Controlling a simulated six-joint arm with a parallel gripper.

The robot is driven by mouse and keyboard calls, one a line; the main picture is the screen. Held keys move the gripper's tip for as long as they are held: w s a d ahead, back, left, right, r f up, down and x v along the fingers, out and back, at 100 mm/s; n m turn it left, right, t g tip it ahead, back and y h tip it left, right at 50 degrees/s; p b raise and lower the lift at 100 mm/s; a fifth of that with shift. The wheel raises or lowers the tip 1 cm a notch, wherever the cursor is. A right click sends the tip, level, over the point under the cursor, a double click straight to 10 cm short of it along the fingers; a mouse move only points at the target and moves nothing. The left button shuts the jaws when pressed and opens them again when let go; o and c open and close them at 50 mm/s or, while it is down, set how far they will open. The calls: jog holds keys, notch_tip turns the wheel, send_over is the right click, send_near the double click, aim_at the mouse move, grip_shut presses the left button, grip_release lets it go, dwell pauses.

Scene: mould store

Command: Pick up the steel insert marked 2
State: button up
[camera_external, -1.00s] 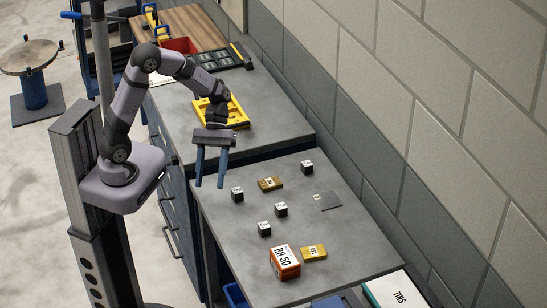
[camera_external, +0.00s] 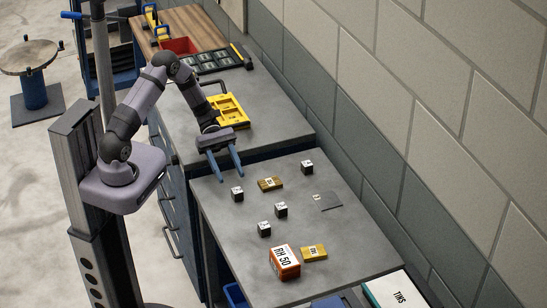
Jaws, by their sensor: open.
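Several small dark cubes with white marked tops stand apart on the near grey table. One is at the left (camera_external: 237,194), one at the back right (camera_external: 307,167), one in the middle (camera_external: 281,210) and one nearer the front (camera_external: 264,229). Their marks are too small to read, so I cannot tell which steel insert is marked 2. My gripper (camera_external: 228,177) is open and empty, with its two blue fingers pointing down over the near table's back left part. It is above and just left of the left cube, apart from it.
Two yellow-brown blocks (camera_external: 270,184) (camera_external: 313,252), an orange-and-white box marked RH 50 (camera_external: 286,264) and a thin grey plate (camera_external: 329,201) lie on the same table. A yellow tray (camera_external: 233,108) sits on the further bench. A block wall runs along the right.

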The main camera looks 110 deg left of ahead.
aim_at(237, 189)
jog(key=shift+f, duration=0.2)
jog(key=shift+p+x, duration=0.45)
jog(key=shift+x, duration=0.7)
jog(key=p+x, duration=0.2)
jog(key=x, duration=0.2)
jog(key=shift+d+r, duration=0.1)
jog(key=shift+d, duration=0.15)
jog(key=shift+w+d+f+p, duration=0.25)
jog(key=shift+w+p, duration=0.05)
grip_shut()
